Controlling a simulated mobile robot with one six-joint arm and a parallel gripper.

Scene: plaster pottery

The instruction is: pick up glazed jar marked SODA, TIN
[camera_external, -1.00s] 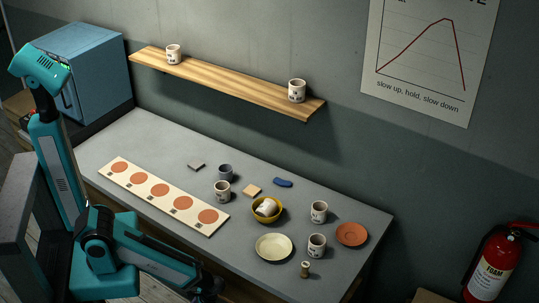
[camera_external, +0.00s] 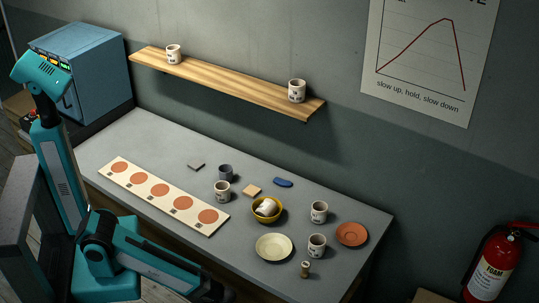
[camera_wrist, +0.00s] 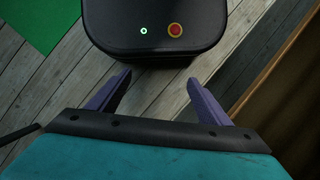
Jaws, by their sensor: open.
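Several pale jars with dark lettering are in the external view, and the lettering is too small to read, so I cannot tell which says SODA, TIN. Two are on the wall shelf, a left jar (camera_external: 173,54) and a right jar (camera_external: 297,91). On the table are a jar near the board (camera_external: 222,191), a jar at the right (camera_external: 319,211) and a jar near the front (camera_external: 317,245). Another jar (camera_external: 267,207) lies tilted in a yellow bowl (camera_external: 267,219). My gripper (camera_wrist: 158,78) is open and empty, pointing at the floor, away from the jars.
A board with orange discs (camera_external: 136,176), a cream plate (camera_external: 273,255), a terracotta saucer (camera_external: 351,234), a dark cup (camera_external: 226,172), a blue item (camera_external: 283,182) and a small cork-like piece (camera_external: 305,270) are on the table. The wooden shelf (camera_external: 230,84) overhangs its back.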

